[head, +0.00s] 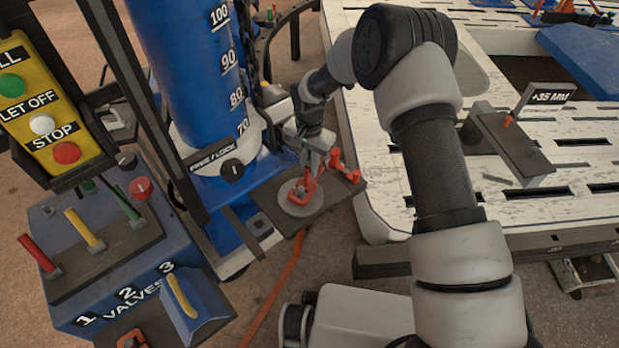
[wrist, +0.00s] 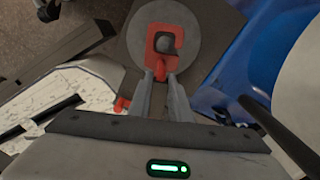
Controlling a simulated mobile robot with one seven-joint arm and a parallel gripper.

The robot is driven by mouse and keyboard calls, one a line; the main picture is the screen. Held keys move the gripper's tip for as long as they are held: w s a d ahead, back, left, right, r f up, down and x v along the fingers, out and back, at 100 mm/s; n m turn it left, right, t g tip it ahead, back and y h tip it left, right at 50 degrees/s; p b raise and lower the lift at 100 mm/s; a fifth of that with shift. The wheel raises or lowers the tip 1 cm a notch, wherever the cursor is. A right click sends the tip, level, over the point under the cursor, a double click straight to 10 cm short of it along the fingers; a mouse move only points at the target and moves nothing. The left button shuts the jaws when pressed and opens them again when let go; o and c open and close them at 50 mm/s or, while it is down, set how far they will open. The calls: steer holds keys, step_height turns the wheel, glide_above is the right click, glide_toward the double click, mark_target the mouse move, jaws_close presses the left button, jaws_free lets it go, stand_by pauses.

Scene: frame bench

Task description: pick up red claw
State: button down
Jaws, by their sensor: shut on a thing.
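The red claw (head: 302,192) is on a grey round disc (head: 288,200) on a small dark shelf beside the blue column. In the wrist view the red claw (wrist: 167,38) is a squarish red piece with an opening in its middle, over the grey disc (wrist: 150,20). My gripper (head: 312,165) reaches down to the claw from above. In the wrist view my gripper's fingers (wrist: 168,80) are shut on the near end of the claw. I cannot tell whether the claw touches the disc.
Other red pieces (head: 343,170) stand on the same shelf to the right. The blue column (head: 190,70) rises at the left, close to my gripper. A white slotted bench (head: 400,190) lies to the right. A valve box (head: 100,250) and a yellow button panel (head: 45,110) are at the left.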

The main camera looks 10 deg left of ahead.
steer(key=shift+r, duration=0.1)
step_height(320, 180, up, 10)
steer(key=shift+f+p, duration=0.1)
steer(key=shift+p, duration=1.05)
